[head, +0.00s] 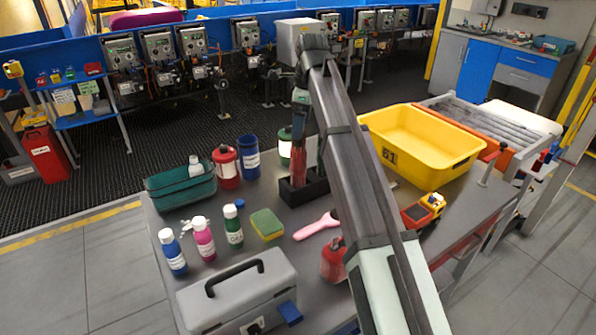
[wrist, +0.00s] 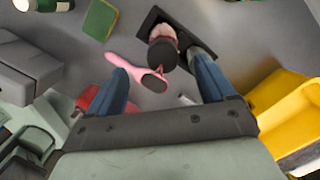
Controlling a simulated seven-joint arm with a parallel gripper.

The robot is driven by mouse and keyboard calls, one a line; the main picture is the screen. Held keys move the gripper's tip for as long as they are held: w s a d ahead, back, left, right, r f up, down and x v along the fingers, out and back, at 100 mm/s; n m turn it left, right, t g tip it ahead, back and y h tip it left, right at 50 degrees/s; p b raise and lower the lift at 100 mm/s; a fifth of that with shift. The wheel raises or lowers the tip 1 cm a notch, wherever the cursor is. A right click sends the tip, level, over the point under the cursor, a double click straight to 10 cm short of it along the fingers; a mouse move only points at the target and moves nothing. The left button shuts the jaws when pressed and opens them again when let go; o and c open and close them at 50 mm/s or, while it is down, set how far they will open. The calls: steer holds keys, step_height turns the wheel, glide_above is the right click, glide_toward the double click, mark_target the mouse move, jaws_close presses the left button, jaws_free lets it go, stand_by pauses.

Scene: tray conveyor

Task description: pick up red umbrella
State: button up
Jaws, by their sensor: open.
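The red umbrella (head: 299,165) looks folded and stands upright in a black holder (head: 302,190) on the grey table, partly behind my arm. In the wrist view I see the umbrella (wrist: 163,48) from above, with a dark round end toward the camera. The holder (wrist: 150,22) shows behind it. My gripper (wrist: 159,62) points down with its two blue fingers apart. The umbrella's top shows between the fingertips, nearer the right one. I see no finger closed on it; whether either finger touches it I cannot tell.
A pink tool (head: 316,227) and a green-yellow sponge (head: 266,223) lie near the holder. Bottles (head: 204,237) and a grey toolbox (head: 238,290) stand left and in front. A yellow tray (head: 420,145) and a toy truck (head: 424,210) are at the right.

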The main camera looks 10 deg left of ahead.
mark_target(297, 145)
steer(key=shift+w+a+f, duration=0.1)
steer(key=shift+a+f, duration=0.1)
steer(key=shift+f, duration=1.15)
steer(key=shift+w+a+f, duration=0.1)
steer(key=shift+a+f, duration=0.15)
steer(key=shift+f, duration=1.05)
steer(key=shift+a+f, duration=0.2)
steer(key=shift+f, duration=1.15)
jaws_close()
